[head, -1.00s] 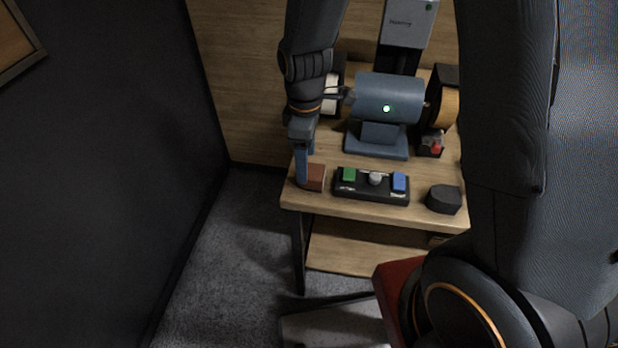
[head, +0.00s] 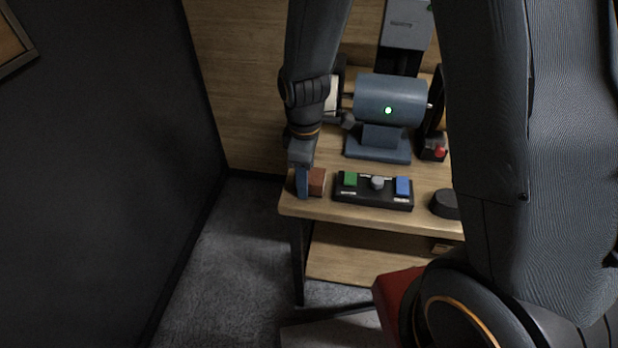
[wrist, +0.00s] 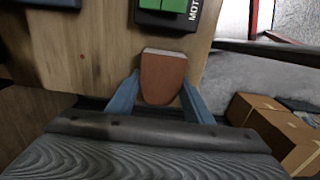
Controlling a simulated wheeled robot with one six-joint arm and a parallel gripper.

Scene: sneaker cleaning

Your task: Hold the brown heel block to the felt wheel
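The brown heel block (head: 317,181) sits on the workbench near its left front corner; the wrist view shows it as a rounded brown block (wrist: 163,76). My gripper (wrist: 160,80) points down at it. Its two blue fingers stand on either side of the block, very close to its sides; I cannot tell whether they touch it. In the head view my gripper (head: 303,182) shows one finger at the block's left, and the other is hidden. The grinder's blue-grey motor (head: 388,101) stands further back, with a pale wheel (head: 331,94) at its left, partly behind my arm.
A control box (head: 372,203) with green, grey and blue controls lies just right of the block. A dark rounded block (head: 445,204) sits further right. A red-topped item (head: 438,152) stands beside the motor. Cardboard boxes (wrist: 268,117) show in the wrist view.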

